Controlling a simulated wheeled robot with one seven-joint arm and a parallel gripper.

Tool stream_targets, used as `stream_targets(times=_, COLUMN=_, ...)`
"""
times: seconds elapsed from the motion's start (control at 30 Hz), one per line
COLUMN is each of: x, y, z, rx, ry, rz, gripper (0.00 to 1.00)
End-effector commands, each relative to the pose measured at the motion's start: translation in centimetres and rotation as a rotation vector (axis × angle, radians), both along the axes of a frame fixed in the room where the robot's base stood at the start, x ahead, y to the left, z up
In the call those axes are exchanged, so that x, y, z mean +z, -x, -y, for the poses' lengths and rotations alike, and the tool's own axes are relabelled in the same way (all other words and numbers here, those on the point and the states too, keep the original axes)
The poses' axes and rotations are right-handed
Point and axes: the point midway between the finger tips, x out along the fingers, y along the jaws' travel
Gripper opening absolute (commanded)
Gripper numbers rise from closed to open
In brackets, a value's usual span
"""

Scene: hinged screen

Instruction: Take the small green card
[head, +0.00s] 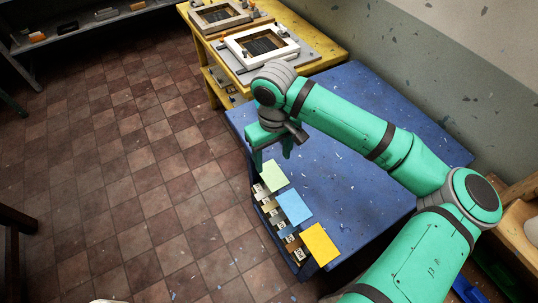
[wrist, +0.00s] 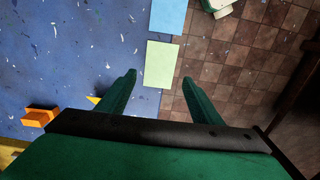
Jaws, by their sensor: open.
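The small green card (head: 274,175) lies flat at the left edge of the blue table, and part of it sticks out past the edge over the floor. It also shows in the wrist view (wrist: 161,64), pale green, just ahead of the fingertips. My gripper (head: 271,157) is open and empty above the table edge, by the card's far end. In the wrist view its two fingers (wrist: 159,78) are spread wider than the card, one over the table and one over the floor side.
A blue card (head: 294,207) and a yellow card (head: 320,244) lie along the same edge. Small racked items (head: 273,218) sit below them. A yellow bench (head: 326,49) with framed screens stands behind. The tiled floor at left is clear.

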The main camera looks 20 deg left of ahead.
Motion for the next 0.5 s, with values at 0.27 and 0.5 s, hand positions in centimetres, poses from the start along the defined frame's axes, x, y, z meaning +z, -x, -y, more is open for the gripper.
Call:
stream_targets(times=0.27, x=-1.5, y=0.0, z=0.0, rx=0.0, ry=0.001, rz=-0.001, gripper=0.59)
stream_targets(times=0.5, x=-4.4, y=0.0, z=0.0, rx=0.001, ry=0.0, rz=0.0, gripper=0.59)
